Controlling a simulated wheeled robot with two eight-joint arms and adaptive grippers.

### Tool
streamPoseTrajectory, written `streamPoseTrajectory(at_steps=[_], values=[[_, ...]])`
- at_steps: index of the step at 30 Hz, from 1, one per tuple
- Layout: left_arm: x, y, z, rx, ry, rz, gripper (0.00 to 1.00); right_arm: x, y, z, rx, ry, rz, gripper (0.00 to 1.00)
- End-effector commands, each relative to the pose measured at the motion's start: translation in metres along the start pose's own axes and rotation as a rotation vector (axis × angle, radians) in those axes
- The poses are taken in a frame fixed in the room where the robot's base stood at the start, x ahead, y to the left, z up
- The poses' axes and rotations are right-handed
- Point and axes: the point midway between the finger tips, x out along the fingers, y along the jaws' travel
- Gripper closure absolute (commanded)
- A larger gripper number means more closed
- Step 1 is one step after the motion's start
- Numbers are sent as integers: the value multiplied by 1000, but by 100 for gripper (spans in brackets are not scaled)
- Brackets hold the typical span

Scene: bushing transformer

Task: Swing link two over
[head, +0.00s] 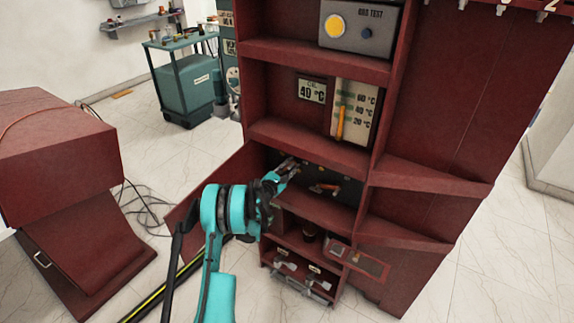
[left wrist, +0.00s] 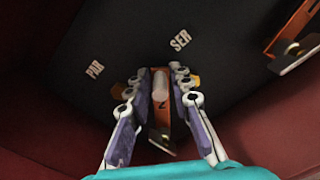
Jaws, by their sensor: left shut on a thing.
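Link two is an orange bar marked 2 (left wrist: 163,118) with a pale rounded knob, seen between my fingers in the left wrist view. It is on a black panel (left wrist: 215,60) lettered PAR and SER. My left gripper (left wrist: 161,88) is shut on the link's knob. In the head view my left gripper (head: 292,166) reaches into the cabinet's middle compartment and hides link two. Brass contacts show just outside both fingers. A second orange link (left wrist: 292,28) is at the upper right, apart from the gripper; it also shows in the head view (head: 325,188). My right gripper is out of view.
The dark red cabinet (head: 430,110) has shelf edges above and below the gripper. An open door flap (head: 215,190) is at its left. A lower shelf holds several switches (head: 312,283). A red console (head: 60,150) stands at the left, with cables on the floor.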

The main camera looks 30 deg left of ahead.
Motion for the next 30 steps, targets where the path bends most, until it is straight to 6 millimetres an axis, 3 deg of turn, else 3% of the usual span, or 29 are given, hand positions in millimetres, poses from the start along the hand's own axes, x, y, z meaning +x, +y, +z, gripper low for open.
streamPoseTrajectory(at_steps=[15,30], values=[[0,-35,-12,394,-2,-3,100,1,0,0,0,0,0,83],[0,-42,-18,509,-1,-2,100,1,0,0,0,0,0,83]])
